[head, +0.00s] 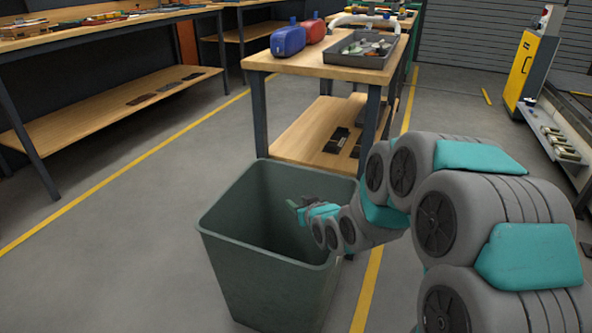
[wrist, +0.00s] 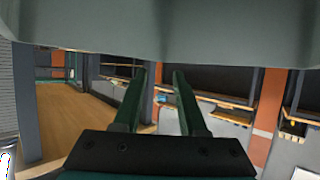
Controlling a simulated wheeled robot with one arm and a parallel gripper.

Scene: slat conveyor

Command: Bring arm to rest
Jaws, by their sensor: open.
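My arm (head: 440,200) reaches in from the right in the head view, bent, with grey segments and teal covers. My gripper (head: 292,205) is at its far end, over the mouth of a dark green bin (head: 270,285) and near its rim height. In the wrist view the two dark green fingers (wrist: 160,80) stand apart with nothing held between them. The gripper is small in the head view, and I cannot tell whether it touches the bin. The bin's floor is hidden.
A wooden workbench (head: 330,66) behind the bin holds a blue case (head: 288,41), a red case (head: 313,31) and a grey tray (head: 345,60) of parts. A long bench (head: 60,42) stands at left. A yellow cabinet (head: 528,68) stands at right. Floor left of the bin is clear.

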